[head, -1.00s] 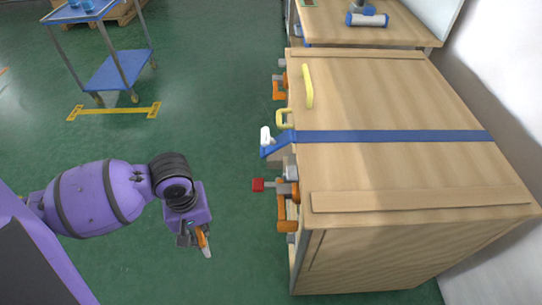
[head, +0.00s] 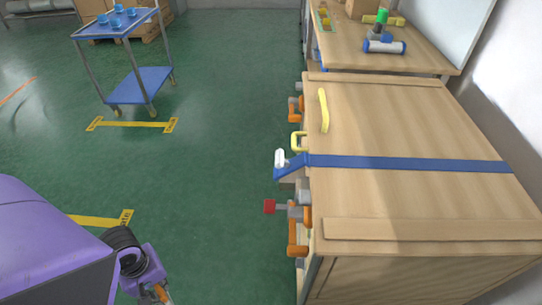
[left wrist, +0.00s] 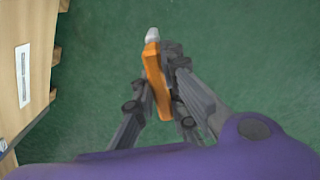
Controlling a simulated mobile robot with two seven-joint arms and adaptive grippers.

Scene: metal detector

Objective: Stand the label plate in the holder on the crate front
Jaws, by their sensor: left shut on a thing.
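My left gripper (head: 158,293) is low at the left of the head view, partly cut off by the lower edge. In the left wrist view the left gripper (left wrist: 160,88) is shut on a slim orange piece with a pale tip (left wrist: 154,75), held over the green floor. I cannot tell whether this is the label plate. The wooden crate (head: 400,195) stands to the right, apart from the gripper. In the left wrist view a white rectangular strip (left wrist: 23,75) is on a wooden face at the left; I cannot tell whether it is the holder. My right gripper is out of view.
A blue strap (head: 410,164) crosses the crate. A bench (head: 430,56) stands behind, a blue trolley (head: 140,85) at the back left. Green floor is open between.

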